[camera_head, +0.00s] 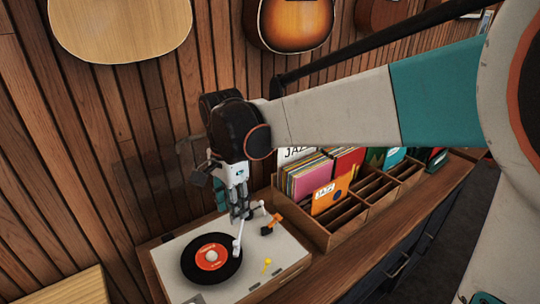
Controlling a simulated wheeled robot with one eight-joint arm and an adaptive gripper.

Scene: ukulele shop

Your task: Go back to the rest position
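My arm (335,108) reaches in from the right across the picture. My gripper (238,212) points down over the back right part of the record player (283,283). Its fingers are close together near the white tonearm (239,238). I cannot tell whether they touch or hold it. A black record (190,263) with a red label lies on the platter, and the tonearm's end is at the record's right edge.
A wooden crate (328,241) with record sleeves (300,180) stands right of the player on the wooden counter (440,200). Guitars (290,22) hang on the slatted wall behind. A clear panel (150,180), seemingly the player's lid, stands behind the player.

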